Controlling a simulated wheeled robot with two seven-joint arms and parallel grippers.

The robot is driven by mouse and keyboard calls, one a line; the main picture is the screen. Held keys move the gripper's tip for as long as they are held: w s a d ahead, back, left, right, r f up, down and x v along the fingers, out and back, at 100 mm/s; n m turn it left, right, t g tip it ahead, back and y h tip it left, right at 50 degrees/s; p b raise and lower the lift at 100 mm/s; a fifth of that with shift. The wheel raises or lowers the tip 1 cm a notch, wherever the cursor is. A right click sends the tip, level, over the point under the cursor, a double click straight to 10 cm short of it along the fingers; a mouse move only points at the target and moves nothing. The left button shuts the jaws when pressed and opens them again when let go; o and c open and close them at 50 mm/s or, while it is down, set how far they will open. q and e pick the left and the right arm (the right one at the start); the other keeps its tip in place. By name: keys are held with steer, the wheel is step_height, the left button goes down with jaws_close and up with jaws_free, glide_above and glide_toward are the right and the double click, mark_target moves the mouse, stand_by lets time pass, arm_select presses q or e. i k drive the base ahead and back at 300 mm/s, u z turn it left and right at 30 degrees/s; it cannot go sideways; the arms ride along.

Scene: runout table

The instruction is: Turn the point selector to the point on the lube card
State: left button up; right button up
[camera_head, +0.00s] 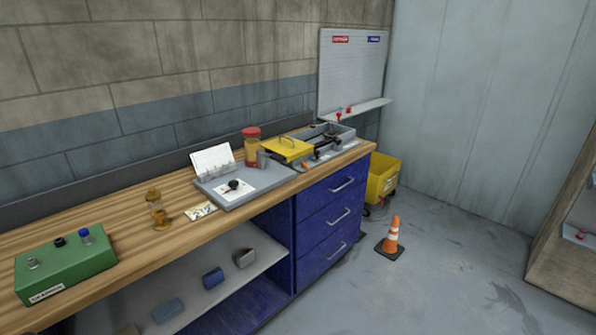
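A black knob (234,185), which looks like the point selector, sits on a white dial plate on a grey panel (255,192) on the wooden bench. Its pointer direction is too small to read. A white card (211,158) with fine print stands tilted at the panel's back edge. A small coloured card (201,211) lies flat on the bench beside the panel. I cannot tell for sure which is the lube card, and no marking can be read. Neither of my grippers shows in the head view.
The bench (115,210) also holds a green box (66,266) with knobs, brass-coloured fittings (160,219), a red-lidded jar (252,148) and a grey tray (325,150) with a yellow lid. Blue drawers (332,215) are below. An orange cone (392,236) stands on open floor.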

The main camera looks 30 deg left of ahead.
mark_target(233, 184)
steer(key=z, duration=0.3)
steer(key=i, duration=1.95)
steer(key=u, duration=1.4)
steer(key=i, duration=0.6)
steer(key=u, duration=0.65)
